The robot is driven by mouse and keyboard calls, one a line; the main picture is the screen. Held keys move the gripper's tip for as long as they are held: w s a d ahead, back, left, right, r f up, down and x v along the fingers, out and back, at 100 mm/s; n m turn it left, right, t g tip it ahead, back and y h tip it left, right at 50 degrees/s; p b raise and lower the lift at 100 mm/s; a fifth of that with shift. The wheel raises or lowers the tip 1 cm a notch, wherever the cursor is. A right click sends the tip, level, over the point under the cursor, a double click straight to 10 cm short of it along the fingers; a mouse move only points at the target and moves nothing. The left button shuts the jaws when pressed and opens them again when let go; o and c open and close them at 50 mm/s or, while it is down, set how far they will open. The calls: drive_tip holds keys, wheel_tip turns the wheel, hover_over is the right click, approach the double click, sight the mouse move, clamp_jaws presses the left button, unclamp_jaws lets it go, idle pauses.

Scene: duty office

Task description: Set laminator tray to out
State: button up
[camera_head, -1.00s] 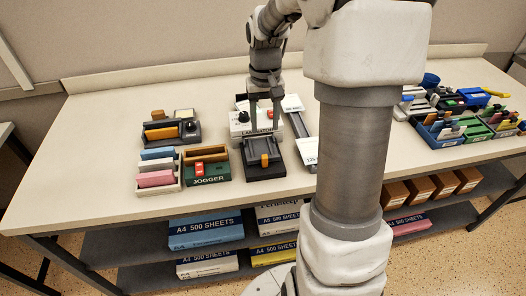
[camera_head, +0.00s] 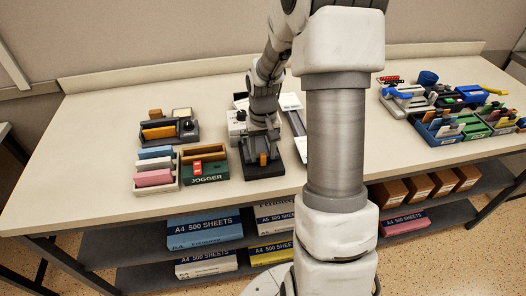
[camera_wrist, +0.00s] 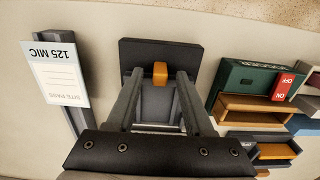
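The laminator (camera_head: 238,122) is a white machine, mostly hidden behind my arm. Its dark tray (camera_head: 264,172) lies at the front, with an orange tab (camera_head: 263,159) on top. In the wrist view the dark tray (camera_wrist: 195,52) is at the top middle, and the orange tab (camera_wrist: 160,72) stands near its centre. My gripper (camera_wrist: 161,80) is open, one finger on either side of the tab, with a visible gap between them. In the head view my gripper (camera_head: 262,152) is low over the tray. I cannot tell whether the fingers touch the tab.
A green jogger box (camera_head: 205,172) with a red switch stands just left of the tray. A grey strip with a "125 MIC" card (camera_wrist: 58,80) lies on the other side. Sorting trays (camera_head: 158,180) and a dark stationery holder (camera_head: 168,133) sit further left. The table front is bare.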

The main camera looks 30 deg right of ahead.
clamp_jaws()
idle(1.3)
